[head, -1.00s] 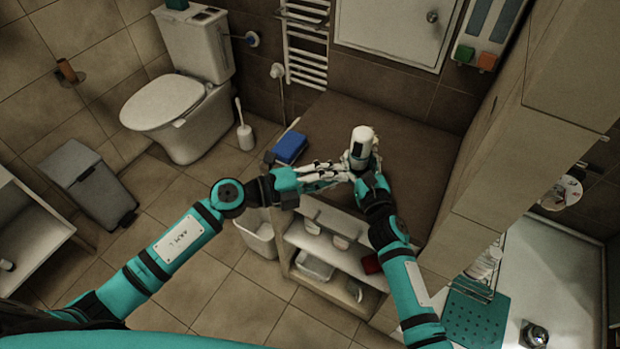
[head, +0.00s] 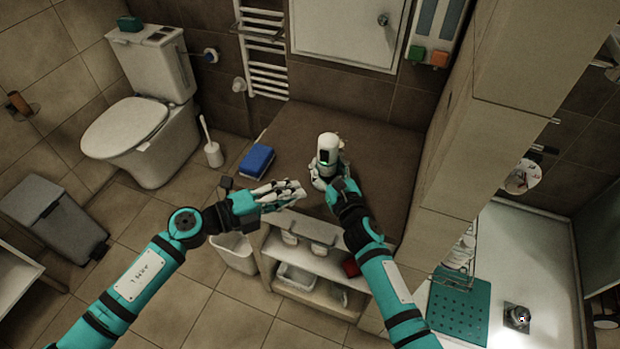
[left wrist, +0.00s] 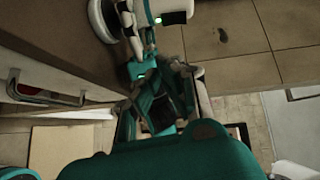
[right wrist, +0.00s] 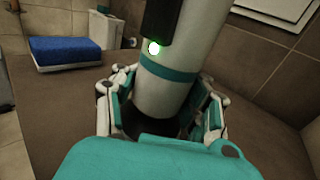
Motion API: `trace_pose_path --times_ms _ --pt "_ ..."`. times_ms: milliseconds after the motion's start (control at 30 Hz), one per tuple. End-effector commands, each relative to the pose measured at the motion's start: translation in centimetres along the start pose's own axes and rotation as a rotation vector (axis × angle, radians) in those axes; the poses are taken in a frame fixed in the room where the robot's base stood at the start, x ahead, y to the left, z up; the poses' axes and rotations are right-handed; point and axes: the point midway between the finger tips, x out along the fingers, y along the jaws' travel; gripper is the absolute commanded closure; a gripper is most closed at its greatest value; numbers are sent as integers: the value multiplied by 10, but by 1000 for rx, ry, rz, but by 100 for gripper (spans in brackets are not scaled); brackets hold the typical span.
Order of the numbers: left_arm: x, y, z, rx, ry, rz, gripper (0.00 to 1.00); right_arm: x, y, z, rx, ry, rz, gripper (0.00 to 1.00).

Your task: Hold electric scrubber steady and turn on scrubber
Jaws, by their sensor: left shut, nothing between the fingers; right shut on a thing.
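The right wrist view shows the scrubber body (right wrist: 165,90) between the fingers, with a teal ring, a black part and a glowing light. My left gripper (head: 292,190) is shut and empty, just left of the right one and apart from the scrubber. The left wrist view shows part of the scrubber (left wrist: 165,10) at the top, with its light lit.
A blue sponge-like block (head: 257,161) lies on the bench top (head: 390,150) to the left. Open shelves (head: 305,265) with small items are below. A tall cabinet (head: 475,170) stands close on the right. The bench behind the scrubber is clear.

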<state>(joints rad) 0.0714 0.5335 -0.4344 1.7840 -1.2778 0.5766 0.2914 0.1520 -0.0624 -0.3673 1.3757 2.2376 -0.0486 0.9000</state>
Motion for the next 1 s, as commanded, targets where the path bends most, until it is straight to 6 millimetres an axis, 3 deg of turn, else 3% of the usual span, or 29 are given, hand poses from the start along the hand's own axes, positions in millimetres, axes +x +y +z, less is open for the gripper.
trace_pose_path --times_ms 100,300,800,833,1000 --pt "-26 6 0 -2 0 5 100 0 0 0 0 0 1 100" --pt "-52 9 0 -1 1 1 100 0 0 0 0 0 1 100" --pt "-60 9 0 0 2 -1 100 0 0 0 0 -1 1 100" --pt "-60 9 0 0 1 -1 100 0 0 0 0 -1 1 63" --pt "-60 9 0 0 1 -1 100 0 0 0 0 -1 1 41"
